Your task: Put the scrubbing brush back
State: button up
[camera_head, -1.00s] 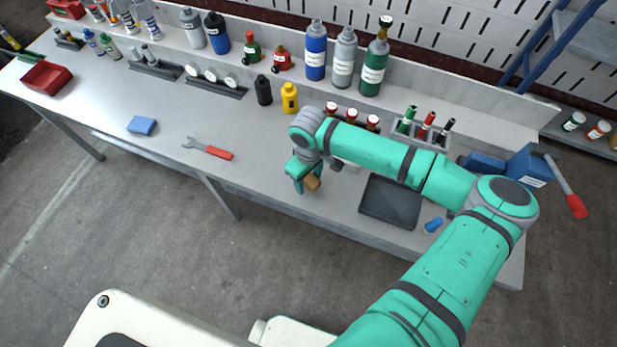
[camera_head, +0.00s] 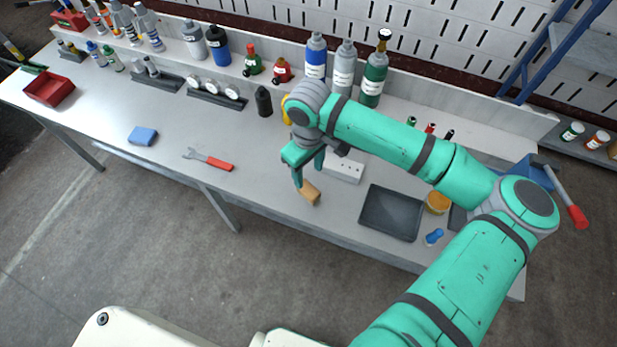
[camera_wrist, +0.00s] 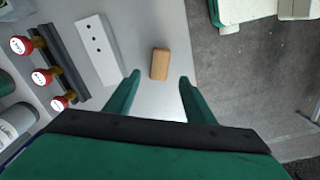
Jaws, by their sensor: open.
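A tan wooden block (camera_head: 309,193), which looks like the scrubbing brush, lies on the workbench near its front edge. It also shows in the wrist view (camera_wrist: 160,64), where no bristles can be seen. My gripper (camera_head: 308,177) is open and empty just above the brush. In the wrist view the fingertips of my gripper (camera_wrist: 160,76) stand apart, and the brush appears between and just beyond them, not held.
A dark shallow tray (camera_head: 390,214) lies to the right, with an orange-lidded jar (camera_head: 437,203) and a blue item (camera_head: 434,237) beyond. A white block with holes (camera_head: 343,168) sits behind the brush. Bench between is clear.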

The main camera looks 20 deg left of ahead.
jog(key=s+a+r+y, duration=0.25)
jog(key=a+y, duration=0.25)
jog(key=a, duration=0.6)
jog(key=s+a+r+y, duration=0.1)
jog(key=a+r+y, duration=0.3)
jog(key=a, duration=0.7)
jog(key=w+a+r+m+t+y, duration=0.2)
jog(key=a+r+m+t+y, duration=0.25)
jog(key=r+y, duration=0.4)
jog(key=w+d+f+m+t+h, duration=0.1)
jog(key=w+d+m+t+h, duration=0.25)
jog(key=d+m+t, duration=0.55)
jog(key=s+d+f+m+t+h, duration=0.2)
jog(key=s+d+f+h, duration=0.15)
jog(key=d+f, duration=0.2)
jog(key=s+d+f+m+t+h, duration=0.25)
jog(key=d+f+h, duration=0.2)
jog(key=d, duration=0.25)
jog(key=s+d+f+n+g+h, duration=0.1)
jog(key=s+d+f+n+h, duration=0.1)
jog(key=s+d, duration=0.8)
jog(key=s+d+f+n+g+h, duration=0.1)
jog(key=s+d+f+h, duration=0.3)
jog(key=s+d, duration=0.5)
jog(key=s+f+n, duration=0.1)
jog(key=s, duration=0.4)
jog(key=shift+d+n+g, duration=0.3)
jog(key=shift+d+n, duration=0.05)
jog(key=shift+n, duration=0.05)
